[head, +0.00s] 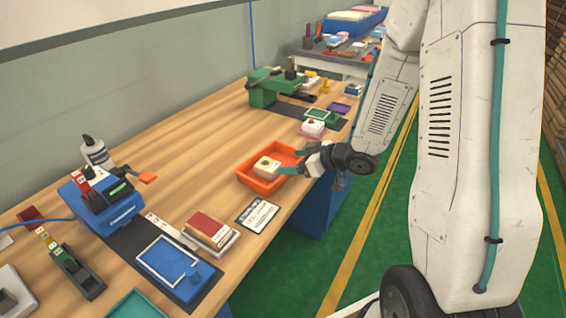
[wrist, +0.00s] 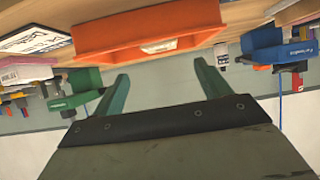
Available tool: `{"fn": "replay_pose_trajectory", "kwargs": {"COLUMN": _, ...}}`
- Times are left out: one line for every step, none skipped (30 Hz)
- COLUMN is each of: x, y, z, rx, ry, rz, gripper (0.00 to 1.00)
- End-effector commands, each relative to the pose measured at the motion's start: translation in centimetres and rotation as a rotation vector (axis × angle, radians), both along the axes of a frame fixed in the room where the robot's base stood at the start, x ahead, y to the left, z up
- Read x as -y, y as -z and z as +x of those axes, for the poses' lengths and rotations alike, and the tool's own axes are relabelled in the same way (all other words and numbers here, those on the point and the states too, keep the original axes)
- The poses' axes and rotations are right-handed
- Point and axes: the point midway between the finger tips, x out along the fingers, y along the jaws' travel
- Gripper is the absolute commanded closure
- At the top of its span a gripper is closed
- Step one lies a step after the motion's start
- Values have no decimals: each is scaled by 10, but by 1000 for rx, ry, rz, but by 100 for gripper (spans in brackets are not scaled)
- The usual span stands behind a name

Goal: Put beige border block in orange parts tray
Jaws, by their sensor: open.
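The beige block (head: 266,166) shows in the head view within the outline of the orange parts tray (head: 262,186), near its middle. It appears to rest inside the tray, though its underside is hidden. My gripper (head: 288,161) is at the tray's right side, its two green fingers spread apart and the block just left of the nearer fingertip. In the wrist view my gripper (wrist: 161,70) is open with nothing between the fingers. The orange tray (wrist: 150,30) lies beyond the fingertips there. A pale patch shows on it, and I cannot tell whether this is the block.
A printed card (head: 258,215) and a red-topped stack (head: 208,230) lie left of the tray. A pink-based block (head: 313,128) and a green machine (head: 273,88) stand farther back. The bench's right edge runs close beside the tray. Bare wood lies left of the tray.

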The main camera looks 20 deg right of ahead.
Motion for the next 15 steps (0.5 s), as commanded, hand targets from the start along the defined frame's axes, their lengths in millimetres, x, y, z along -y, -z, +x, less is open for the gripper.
{"fn": "replay_pose_trajectory", "kwargs": {"x": 3, "y": -3, "z": -3, "rx": 1, "ry": 2, "rz": 1, "gripper": 24}}
{"fn": "replay_pose_trajectory", "kwargs": {"x": 4, "y": -4, "z": -5, "rx": 1, "ry": 1, "rz": 0, "gripper": 24}}
{"fn": "replay_pose_trajectory", "kwargs": {"x": 5, "y": -5, "z": -7, "rx": 0, "ry": 1, "rz": 0, "gripper": 24}}
{"fn": "replay_pose_trajectory", "kwargs": {"x": 6, "y": -5, "z": -8, "rx": 0, "ry": 0, "rz": 0, "gripper": 24}}
{"fn": "replay_pose_trajectory", "kwargs": {"x": 6, "y": -6, "z": -9, "rx": 0, "ry": 0, "rz": 0, "gripper": 24}}
{"fn": "replay_pose_trajectory", "kwargs": {"x": 6, "y": -6, "z": -9, "rx": 0, "ry": 0, "rz": -2, "gripper": 24}}
{"fn": "replay_pose_trajectory", "kwargs": {"x": 7, "y": -7, "z": -9, "rx": 0, "ry": 3, "rz": -6, "gripper": 24}}
{"fn": "replay_pose_trajectory", "kwargs": {"x": 8, "y": -8, "z": -8, "rx": -1, "ry": 9, "rz": -16, "gripper": 24}}
{"fn": "replay_pose_trajectory", "kwargs": {"x": 10, "y": -11, "z": -6, "rx": -3, "ry": 22, "rz": -37, "gripper": 24}}
{"fn": "replay_pose_trajectory", "kwargs": {"x": 12, "y": -15, "z": -4, "rx": -4, "ry": 38, "rz": -59, "gripper": 24}}
{"fn": "replay_pose_trajectory", "kwargs": {"x": 15, "y": -19, "z": -3, "rx": -7, "ry": 58, "rz": -89, "gripper": 24}}
{"fn": "replay_pose_trajectory", "kwargs": {"x": 21, "y": -27, "z": 0, "rx": -14, "ry": 94, "rz": -137, "gripper": 24}}
{"fn": "replay_pose_trajectory", "kwargs": {"x": 27, "y": -35, "z": 1, "rx": -23, "ry": 127, "rz": -176, "gripper": 24}}
{"fn": "replay_pose_trajectory", "kwargs": {"x": 32, "y": -43, "z": 2, "rx": -33, "ry": 164, "rz": -217, "gripper": 24}}
{"fn": "replay_pose_trajectory", "kwargs": {"x": 41, "y": -56, "z": 1, "rx": -49, "ry": 219, "rz": -272, "gripper": 24}}
